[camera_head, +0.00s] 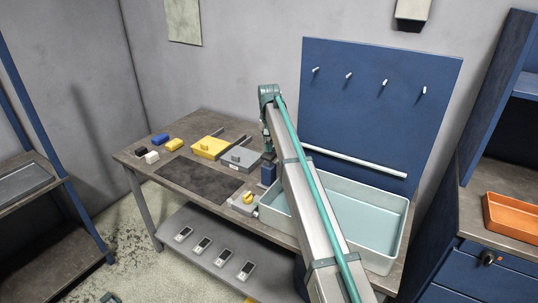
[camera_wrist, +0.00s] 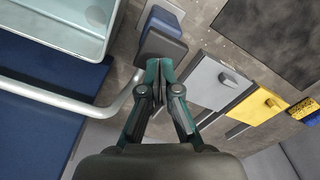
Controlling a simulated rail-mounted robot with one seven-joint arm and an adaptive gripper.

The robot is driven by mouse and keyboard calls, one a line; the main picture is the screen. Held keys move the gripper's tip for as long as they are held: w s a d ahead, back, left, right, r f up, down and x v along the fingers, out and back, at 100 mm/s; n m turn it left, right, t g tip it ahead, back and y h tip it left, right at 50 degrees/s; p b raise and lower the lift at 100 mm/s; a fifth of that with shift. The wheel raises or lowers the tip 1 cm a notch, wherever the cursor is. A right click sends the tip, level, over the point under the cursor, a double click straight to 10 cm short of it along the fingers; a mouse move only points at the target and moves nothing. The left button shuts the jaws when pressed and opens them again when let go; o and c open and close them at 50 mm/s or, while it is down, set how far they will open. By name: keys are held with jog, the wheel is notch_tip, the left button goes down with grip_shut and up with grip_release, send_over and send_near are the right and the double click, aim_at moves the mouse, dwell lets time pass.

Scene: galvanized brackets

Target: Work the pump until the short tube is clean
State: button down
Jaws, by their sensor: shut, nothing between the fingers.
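My gripper (camera_wrist: 158,66) is shut and empty, its fingertips together. It points down over the back of the workbench, beside a dark blue block (camera_wrist: 163,42) with a darker top. That blue block also shows in the head view (camera_head: 268,173), just below my gripper (camera_head: 269,150). I cannot tell whether this block is the pump. A small grey unit with a yellow knob (camera_head: 247,198) stands at the bench front, left of the pale blue tray (camera_head: 385,242). I cannot make out a short tube, and my arm hides part of the tray.
A grey box (camera_head: 242,158) and a yellow box (camera_head: 210,148) stand left of my gripper. A white rail (camera_head: 355,163) runs along the blue peg panel (camera_head: 385,115) behind the tray. The dark mat (camera_head: 200,179) is clear. Small blocks lie at the bench's left end.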

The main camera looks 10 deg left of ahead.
aim_at(269, 154)
jog(key=shift+f, duration=0.15)
jog(key=shift+f+b, duration=0.55)
jog(key=shift+f, duration=1.7)
jog(key=shift+r+p, duration=1.1)
jog(key=shift+r, duration=1.3)
jog(key=shift+f, duration=0.1)
jog(key=shift+f+b, duration=0.6)
jog(key=shift+f, duration=1.7)
jog(key=shift+r, duration=0.15)
jog(key=shift+r+p, duration=1.05)
jog(key=shift+r, duration=1.2)
